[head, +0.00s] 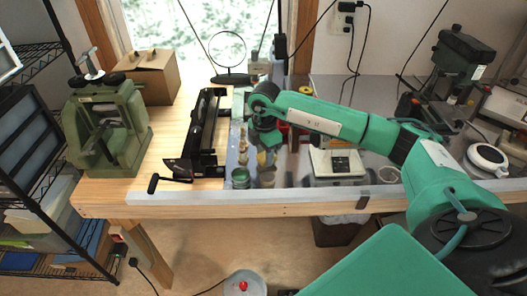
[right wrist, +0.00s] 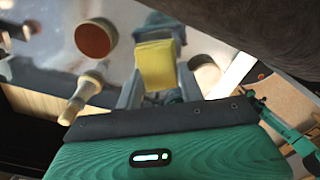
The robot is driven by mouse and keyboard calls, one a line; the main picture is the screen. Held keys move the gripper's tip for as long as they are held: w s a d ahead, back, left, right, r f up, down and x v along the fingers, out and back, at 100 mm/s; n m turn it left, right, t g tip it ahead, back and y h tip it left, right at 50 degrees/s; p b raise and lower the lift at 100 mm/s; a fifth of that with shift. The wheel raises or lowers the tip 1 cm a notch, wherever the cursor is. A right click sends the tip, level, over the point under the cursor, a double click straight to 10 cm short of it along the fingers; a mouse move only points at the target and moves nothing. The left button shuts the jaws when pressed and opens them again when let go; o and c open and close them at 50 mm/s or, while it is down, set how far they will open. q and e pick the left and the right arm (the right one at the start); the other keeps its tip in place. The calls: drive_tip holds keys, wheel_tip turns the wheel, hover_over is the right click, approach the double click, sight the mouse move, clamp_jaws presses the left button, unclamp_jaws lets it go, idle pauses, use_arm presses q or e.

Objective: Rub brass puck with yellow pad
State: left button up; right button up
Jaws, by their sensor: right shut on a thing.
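My right gripper (right wrist: 154,82) points down over the metal part of the bench. It is shut on the yellow pad (right wrist: 155,62), which shows between its fingers in the right wrist view. In the head view the gripper (head: 264,148) hangs above a group of small items near the front edge, and the pad is hard to make out. A brownish round thing (right wrist: 206,74) sits just right of the pad in the right wrist view, partly hidden. I cannot tell whether it is the brass puck. My left gripper is not in view.
A round red-brown piece with a pale rim (right wrist: 96,39) and a wooden-handled tool (right wrist: 85,95) lie close by. A green jar (head: 240,178) stands near the front edge. A black metal tool (head: 205,130) is at left, a white scale (head: 335,162) at right.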

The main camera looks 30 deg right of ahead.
drive_tip(key=shift+w, duration=0.8)
drive_tip(key=shift+s, duration=0.9)
wheel_tip(320, 180, up, 9)
drive_tip(key=p, duration=0.5)
drive_tip(key=shift+p, duration=0.35)
